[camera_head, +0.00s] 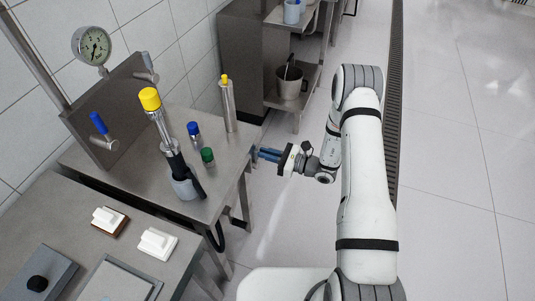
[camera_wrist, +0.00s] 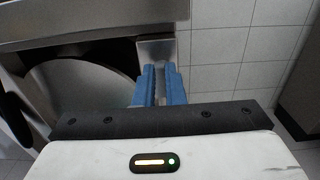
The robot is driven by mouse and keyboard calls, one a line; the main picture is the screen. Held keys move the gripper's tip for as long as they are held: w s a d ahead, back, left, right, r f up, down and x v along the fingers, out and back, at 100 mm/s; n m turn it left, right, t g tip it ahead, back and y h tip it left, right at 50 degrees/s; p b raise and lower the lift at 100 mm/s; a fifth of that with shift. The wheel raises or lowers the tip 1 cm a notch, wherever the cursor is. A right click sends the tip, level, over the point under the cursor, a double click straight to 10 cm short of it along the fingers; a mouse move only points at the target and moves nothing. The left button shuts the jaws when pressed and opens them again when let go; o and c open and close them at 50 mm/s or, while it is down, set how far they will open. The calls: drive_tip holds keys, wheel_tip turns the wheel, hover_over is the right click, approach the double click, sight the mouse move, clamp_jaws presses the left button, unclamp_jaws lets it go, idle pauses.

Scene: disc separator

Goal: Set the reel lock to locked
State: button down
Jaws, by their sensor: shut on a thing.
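My gripper (camera_head: 268,154) is at the right end of the steel table, below the level of its top. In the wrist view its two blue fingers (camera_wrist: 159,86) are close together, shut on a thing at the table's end. That thing is mostly hidden between the fingers; it appears to be the reel lock. A flat grey metal plate (camera_wrist: 155,49) shows just beyond the fingertips. Left of the fingers is a large grey reel disc (camera_wrist: 75,88) with dark gaps around it. I cannot tell which position the lock is in.
The steel table (camera_head: 150,175) carries a yellow-capped tool in a grey holder (camera_head: 184,186), a tall steel cylinder (camera_head: 228,108), and small blue- and green-capped items. A nearer counter (camera_head: 75,236) has white switches. Open tiled floor (camera_head: 290,225) lies right of the table.

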drive_tip(key=c, duration=2)
unclamp_jaws()
drive_tip(key=shift+s+a, duration=0.25)
drive_tip(key=shift+a, duration=0.15)
drive_tip(key=shift+o, duration=0.8)
drive_tip(key=shift+s+a, duration=0.1)
drive_tip(key=shift+a, duration=0.25)
drive_tip(key=o, duration=0.4)
drive_tip(key=shift+d+f, duration=0.1)
drive_tip(key=shift+d, duration=0.75)
drive_tip(key=shift+o, duration=0.6)
drive_tip(key=shift+s+d, duration=0.1)
drive_tip(key=shift+d, duration=0.3)
drive_tip(key=v, duration=0.7)
drive_tip(key=shift+d+b, duration=0.15)
drive_tip(key=shift+b, duration=0.25)
drive_tip(key=b+v, duration=0.1)
drive_tip(key=v, duration=0.6)
drive_tip(key=shift+s+d, duration=0.2)
drive_tip(key=shift+d, duration=0.15)
